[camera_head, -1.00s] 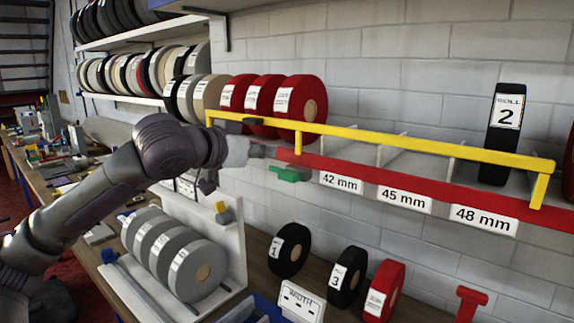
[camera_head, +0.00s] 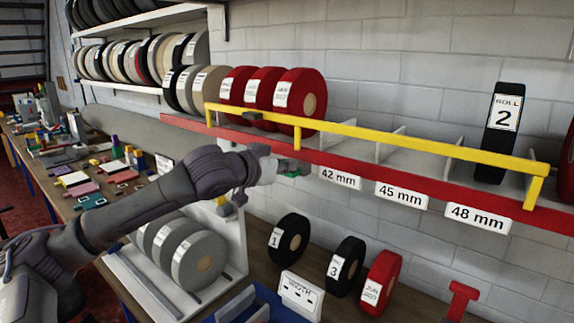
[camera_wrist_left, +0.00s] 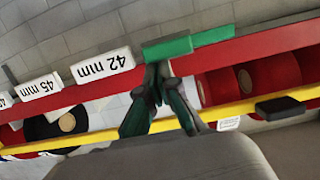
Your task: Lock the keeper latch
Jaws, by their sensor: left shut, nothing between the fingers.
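A yellow keeper bar (camera_head: 400,142) runs along the front of the red-lipped shelf (camera_head: 400,172), with a black tab (camera_head: 250,117) near its left end. A green piece, which looks like the latch (camera_head: 296,172), sits at the shelf's lower front edge, left of the 42 mm label; it also shows in the left wrist view (camera_wrist_left: 188,46). My left gripper (camera_head: 283,168) is shut and empty, its fingertips close to the green piece. In the left wrist view the closed fingers (camera_wrist_left: 157,72) point at its underside; I cannot tell whether they touch. My right gripper is out of view.
Red rolls (camera_head: 298,98) and Roll 2 (camera_head: 503,135) stand on the shelf behind the bar. Below are a grey roll rack (camera_head: 235,240), black rolls 1 (camera_head: 290,245) and 3 (camera_head: 345,272), a red roll (camera_head: 381,280) and a width sign (camera_head: 300,297) on the bench.

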